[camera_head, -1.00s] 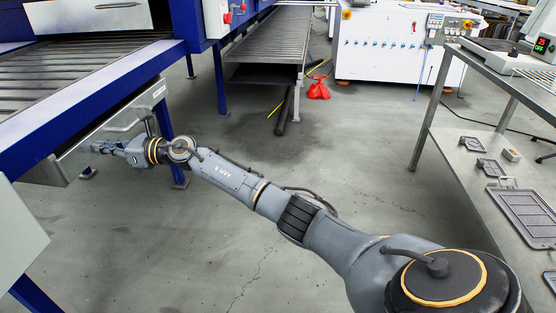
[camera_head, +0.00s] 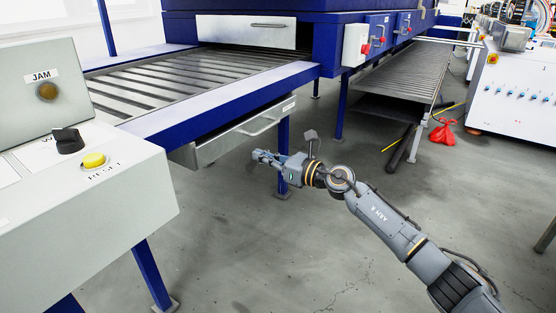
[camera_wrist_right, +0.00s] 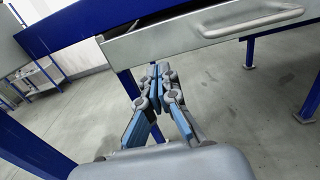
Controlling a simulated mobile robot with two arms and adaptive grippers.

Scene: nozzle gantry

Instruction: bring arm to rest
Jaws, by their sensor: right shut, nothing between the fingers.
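My right arm comes in from the lower right of the head view. Its right gripper (camera_head: 264,157) is shut and empty, just in front of and below the drawer (camera_head: 232,132) under the blue conveyor frame. In the right wrist view the gripper's fingers (camera_wrist_right: 160,72) are together with nothing between them. The drawer front and its handle (camera_wrist_right: 255,18) show above the fingers there, apart from them as far as I can tell. My left gripper is not in view.
A control box with a JAM lamp (camera_head: 47,91), a black knob (camera_head: 68,140) and a yellow button (camera_head: 94,160) stands at the left. Blue legs (camera_head: 283,150) hold up the conveyor. A red bag (camera_head: 443,133) lies on the floor at the right. Floor in the lower middle is clear.

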